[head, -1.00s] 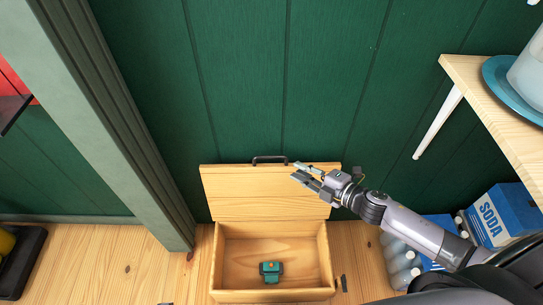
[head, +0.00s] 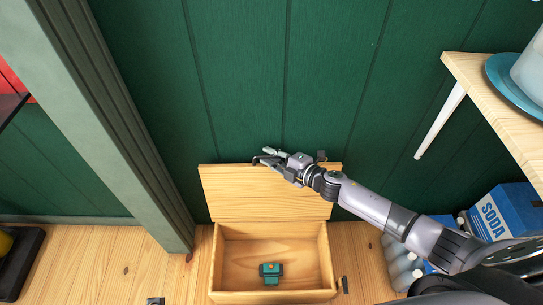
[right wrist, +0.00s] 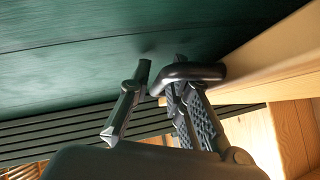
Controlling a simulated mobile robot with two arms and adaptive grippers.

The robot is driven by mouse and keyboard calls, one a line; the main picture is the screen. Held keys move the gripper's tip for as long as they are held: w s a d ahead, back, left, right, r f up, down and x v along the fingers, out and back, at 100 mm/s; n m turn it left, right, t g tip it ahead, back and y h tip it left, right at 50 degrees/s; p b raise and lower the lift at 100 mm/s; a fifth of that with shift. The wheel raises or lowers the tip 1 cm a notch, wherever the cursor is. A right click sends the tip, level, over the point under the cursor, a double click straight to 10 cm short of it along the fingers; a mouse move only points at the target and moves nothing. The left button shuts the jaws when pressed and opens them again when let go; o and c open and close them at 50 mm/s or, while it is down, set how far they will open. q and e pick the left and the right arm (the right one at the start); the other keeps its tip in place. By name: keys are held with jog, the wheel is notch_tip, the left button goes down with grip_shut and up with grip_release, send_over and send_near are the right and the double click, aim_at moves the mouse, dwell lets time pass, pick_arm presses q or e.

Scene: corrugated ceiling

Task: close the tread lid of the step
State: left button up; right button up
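The step is a light wooden box (head: 218,262) on the floor, open at the top. Its tread lid (head: 265,205) stands raised at the back, against the green wall. The lid's black handle is on its upper edge, mostly covered by my right gripper in the head view; it shows in the right wrist view (right wrist: 192,71). My right gripper (head: 264,156) is at the handle with its fingers apart. In the wrist view one finger overlaps the handle and the other is on the wall side; contact is unclear. I cannot make out my left gripper.
A teal object (head: 271,273) lies inside the box. A wooden shelf (head: 470,75) with a blue plate (head: 505,78) juts out at upper right. A blue soda box (head: 505,212) and grey bottles stand right of the step. A green-grey post (head: 110,120) is on the left.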

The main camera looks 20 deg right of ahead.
jog(key=shift+c, duration=0.6)
grip_shut()
